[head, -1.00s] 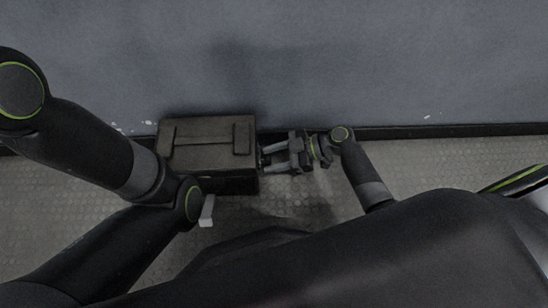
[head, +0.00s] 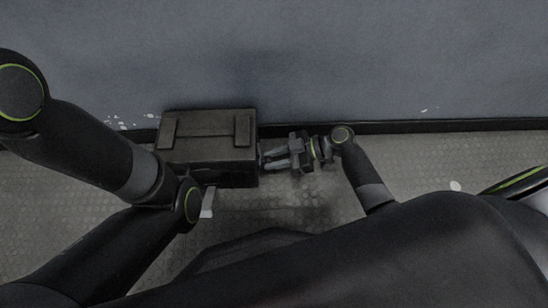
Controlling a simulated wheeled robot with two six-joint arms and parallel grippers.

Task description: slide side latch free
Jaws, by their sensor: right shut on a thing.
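A dark box (head: 208,146) with two raised strips on its lid stands on the floor against the wall. My right gripper (head: 266,160) points left at the box's right side, with its fingers close together. It is shut on the side latch, a small part at that side which the fingers mostly hide. My left arm comes in from the left and bends in front of the box's left part. My left gripper is hidden; only a pale piece shows below the arm's joint, and its jaws cannot be made out.
A grey wall (head: 330,60) with a dark skirting strip (head: 450,127) runs behind the box. A small pale spot (head: 455,186) lies on the floor at the right.

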